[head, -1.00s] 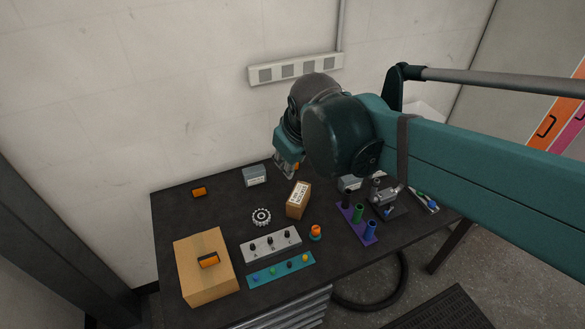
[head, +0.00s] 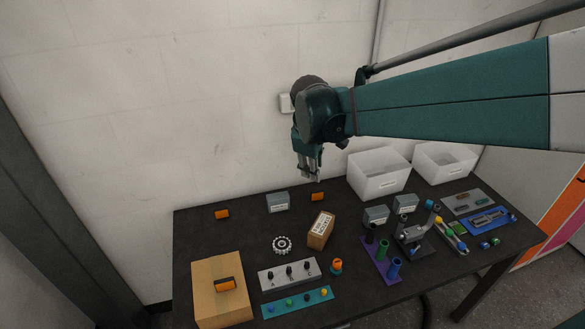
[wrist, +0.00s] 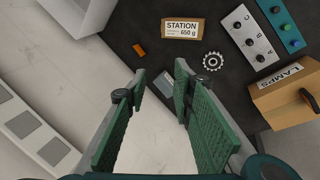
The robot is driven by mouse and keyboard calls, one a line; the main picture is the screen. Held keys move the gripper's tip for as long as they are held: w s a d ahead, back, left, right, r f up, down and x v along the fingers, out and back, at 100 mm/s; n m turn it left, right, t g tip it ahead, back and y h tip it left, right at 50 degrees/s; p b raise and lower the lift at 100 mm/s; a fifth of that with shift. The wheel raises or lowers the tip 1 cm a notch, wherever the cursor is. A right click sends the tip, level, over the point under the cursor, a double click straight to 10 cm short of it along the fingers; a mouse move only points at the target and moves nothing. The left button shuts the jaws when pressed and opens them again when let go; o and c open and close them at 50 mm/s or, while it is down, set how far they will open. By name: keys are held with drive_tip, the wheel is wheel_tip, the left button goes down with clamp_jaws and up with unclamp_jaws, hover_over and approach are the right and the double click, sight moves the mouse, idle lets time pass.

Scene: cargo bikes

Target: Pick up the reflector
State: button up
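Several small orange blocks that look like reflectors show in the head view. One (head: 318,196) lies at the table's back, behind the cardboard box; it also shows in the wrist view (wrist: 139,50). Another (head: 222,214) lies at the back left. I cannot tell which one is meant. My gripper (head: 310,176) hangs above the table's back edge, near the first block. In the wrist view its green-padded fingers (wrist: 160,82) are apart and empty, with that block beyond them.
A grey labelled box (head: 277,202) stands between the two back blocks. A cardboard box (head: 321,230) marked STATION and a sprocket (head: 282,244) are nearby. White bins (head: 380,180) stand at the back right, and the wall is close behind. The back-left tabletop is mostly clear.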

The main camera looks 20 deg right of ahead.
drive_tip(key=w+d+f+n+g+h+b, duration=0.15)
drive_tip(key=w+d+f+n, duration=0.3)
drive_tip(key=w+f, duration=0.75)
drive_tip(key=n+g+b, duration=0.2)
drive_tip(key=n+g, duration=0.1)
approach(317, 192)
drive_tip(key=shift+d+f+t+h, duration=0.15)
drive_tip(key=shift+f+h, duration=0.05)
drive_tip(key=shift+f, duration=0.3)
drive_tip(key=shift+d+f+t+h, duration=0.1)
drive_tip(key=shift+d+f+h, duration=0.05)
drive_tip(key=shift+f, duration=0.4)
drive_tip(key=shift+w+d+f+n, duration=0.1)
drive_tip(key=shift+f+n, duration=0.25)
drive_tip(key=shift+f, duration=0.05)
drive_tip(key=shift+f, duration=0.1)
drive_tip(key=shift+x, duration=1.15)
drive_tip(key=shift+d+f, duration=0.1)
drive_tip(key=shift+x, duration=2.45)
